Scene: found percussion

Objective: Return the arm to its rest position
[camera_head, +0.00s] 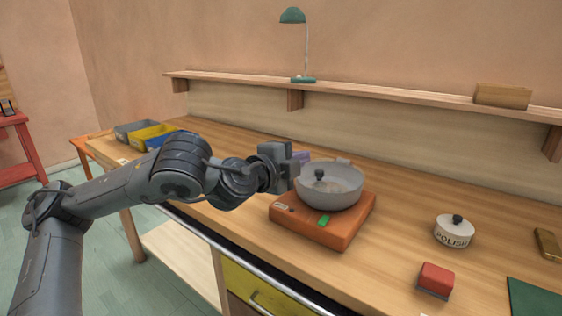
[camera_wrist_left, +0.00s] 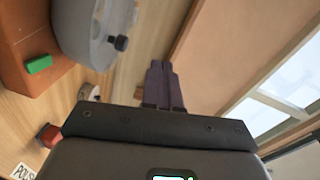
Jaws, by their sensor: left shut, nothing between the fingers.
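My left arm comes in from the left of the head view, over the front of the workbench. My left gripper (camera_head: 304,158) is shut and empty, just left of a grey metal pan (camera_head: 345,190) and level with its rim in the picture. I cannot tell whether they touch in the head view. In the left wrist view the closed fingers (camera_wrist_left: 160,70) point upward with nothing between them, and the pan (camera_wrist_left: 75,25) is apart from them at upper left. My right gripper is not in view.
A white POLISH tin (camera_head: 454,232), a red block (camera_head: 435,280), a brass piece (camera_head: 547,244) and a green mat (camera_head: 535,297) lie to the right. Coloured bins (camera_head: 150,135) stand at far left. A shelf (camera_head: 380,93) with a green lamp (camera_head: 293,16) runs behind.

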